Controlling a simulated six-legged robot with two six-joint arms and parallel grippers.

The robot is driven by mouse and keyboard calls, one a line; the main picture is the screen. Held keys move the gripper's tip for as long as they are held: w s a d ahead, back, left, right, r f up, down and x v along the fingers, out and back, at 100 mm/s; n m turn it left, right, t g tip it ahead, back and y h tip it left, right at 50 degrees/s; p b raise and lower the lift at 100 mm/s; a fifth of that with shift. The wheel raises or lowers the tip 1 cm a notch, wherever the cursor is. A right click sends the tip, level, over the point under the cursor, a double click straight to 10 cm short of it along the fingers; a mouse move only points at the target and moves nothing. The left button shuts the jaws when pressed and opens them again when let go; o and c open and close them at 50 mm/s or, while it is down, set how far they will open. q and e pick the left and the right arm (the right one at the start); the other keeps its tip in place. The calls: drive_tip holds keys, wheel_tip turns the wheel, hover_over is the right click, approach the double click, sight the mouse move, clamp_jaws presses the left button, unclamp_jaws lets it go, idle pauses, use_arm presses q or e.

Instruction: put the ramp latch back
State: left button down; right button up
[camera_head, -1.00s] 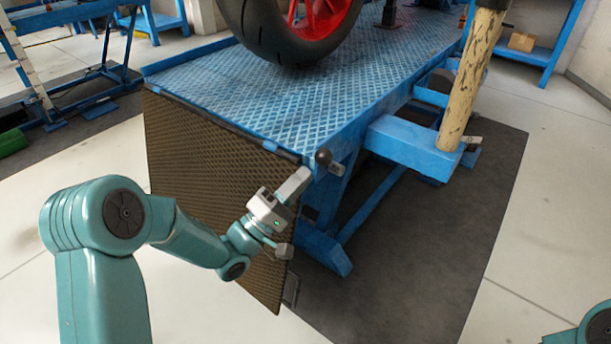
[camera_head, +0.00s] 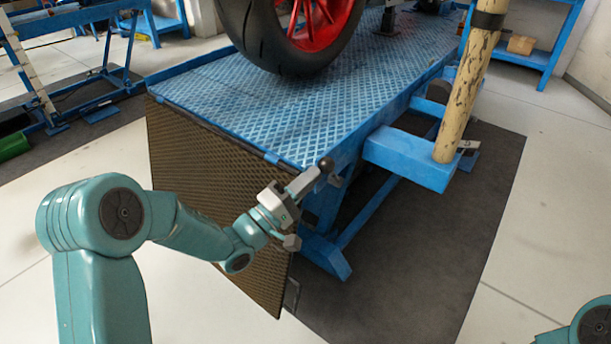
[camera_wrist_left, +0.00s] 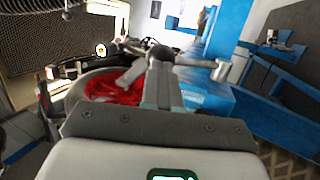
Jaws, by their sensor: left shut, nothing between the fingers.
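The ramp latch shows as a dark ball knob (camera_head: 326,164) on a short metal fitting at the near right corner of the blue lift platform. The ramp (camera_head: 205,165), a brown mesh panel, hangs down from the platform's front edge. My left gripper (camera_head: 311,177) is shut and empty, with its tips right beside the knob. I cannot tell whether they touch. In the left wrist view the shut fingers (camera_wrist_left: 161,75) point at the dark knob (camera_wrist_left: 160,53), and a metal bar (camera_wrist_left: 205,64) runs to the right. My right gripper is not in view.
A motorcycle wheel (camera_head: 290,35) stands on the blue platform (camera_head: 220,90). A worn yellow post (camera_head: 465,90) and a blue beam (camera_head: 410,155) are to the right of the latch. A dark mat (camera_head: 400,260) lies on the floor, with clear room there.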

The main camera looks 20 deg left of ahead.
sight(319, 161)
use_arm(q)
drive_tip(key=w+r+g+y+p, duration=0.1)
drive_tip(key=p, duration=0.2)
drive_tip(key=w+r+g+p, duration=0.1)
drive_tip(key=r+p, duration=0.1)
drive_tip(key=p, duration=0.1)
drive_tip(key=w+d+r+n+g+y+p, duration=0.1)
drive_tip(key=p, duration=0.3)
drive_tip(key=shift+w+d+r+g+y, duration=0.1)
drive_tip(key=shift+w+r+g+y, duration=0.1)
drive_tip(key=shift+g+y, duration=0.1)
drive_tip(key=shift+w+d+g+p, duration=0.15)
drive_tip(key=shift+w+g+p, duration=0.2)
drive_tip(key=shift+p, duration=0.2)
drive_tip(key=shift+w+d, duration=0.15)
drive_tip(key=shift+w, duration=0.3)
drive_tip(key=shift+p, duration=0.3)
drive_tip(key=shift+r, duration=0.1)
